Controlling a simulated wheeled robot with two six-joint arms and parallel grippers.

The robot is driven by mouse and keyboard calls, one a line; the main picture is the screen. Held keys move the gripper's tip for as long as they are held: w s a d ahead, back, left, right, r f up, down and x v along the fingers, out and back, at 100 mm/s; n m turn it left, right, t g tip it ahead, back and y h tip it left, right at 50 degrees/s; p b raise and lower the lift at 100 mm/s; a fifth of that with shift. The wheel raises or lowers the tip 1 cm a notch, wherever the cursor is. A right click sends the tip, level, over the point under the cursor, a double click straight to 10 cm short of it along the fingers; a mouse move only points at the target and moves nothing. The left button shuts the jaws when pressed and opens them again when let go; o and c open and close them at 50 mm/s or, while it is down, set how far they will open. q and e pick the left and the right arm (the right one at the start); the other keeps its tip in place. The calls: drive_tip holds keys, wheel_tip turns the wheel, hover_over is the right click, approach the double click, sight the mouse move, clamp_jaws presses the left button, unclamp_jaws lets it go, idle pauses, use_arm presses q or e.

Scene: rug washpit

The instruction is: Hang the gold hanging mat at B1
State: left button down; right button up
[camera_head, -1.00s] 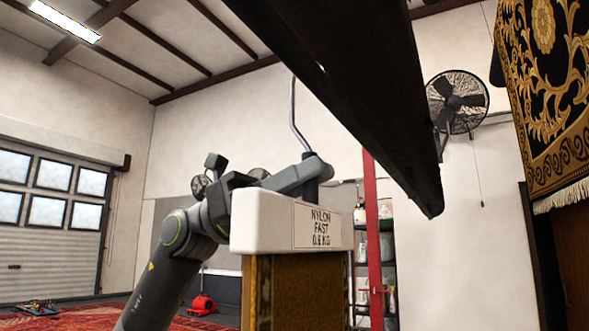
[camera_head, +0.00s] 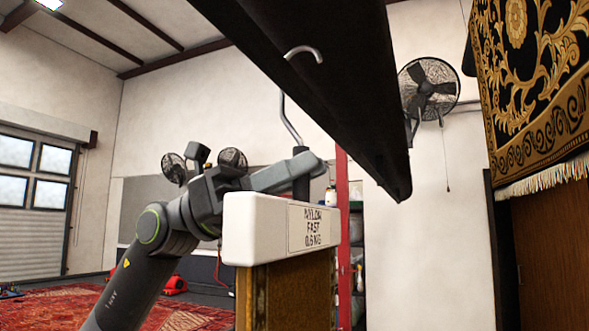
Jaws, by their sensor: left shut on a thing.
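The gold hanging mat (camera_head: 290,296) hangs below a white header block (camera_head: 253,228) labelled "NYLON FAST 0.6 KG"; its lower part is out of frame. A grey hook (camera_head: 288,118) rises above the header, and its curved tip shows against the dark overhead rail (camera_head: 365,110). I cannot tell whether the hook touches the rail. My left gripper (camera_head: 300,172) is shut on the mat's hanger at the base of the hook, behind the header, which partly hides it. No B1 marking is visible. My right gripper is not in view.
A black and gold fringed rug (camera_head: 535,90) hangs at the right. A wall fan (camera_head: 428,90) is beyond the rail. A red post (camera_head: 343,235) and a shelf with bottles stand behind the mat. A red rug (camera_head: 60,308) lies on the floor at the left.

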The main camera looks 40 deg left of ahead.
use_arm(q)
drive_tip(key=shift+f, duration=0.15)
drive_tip(key=shift+f+b, duration=1.9)
drive_tip(key=shift+b, duration=0.1)
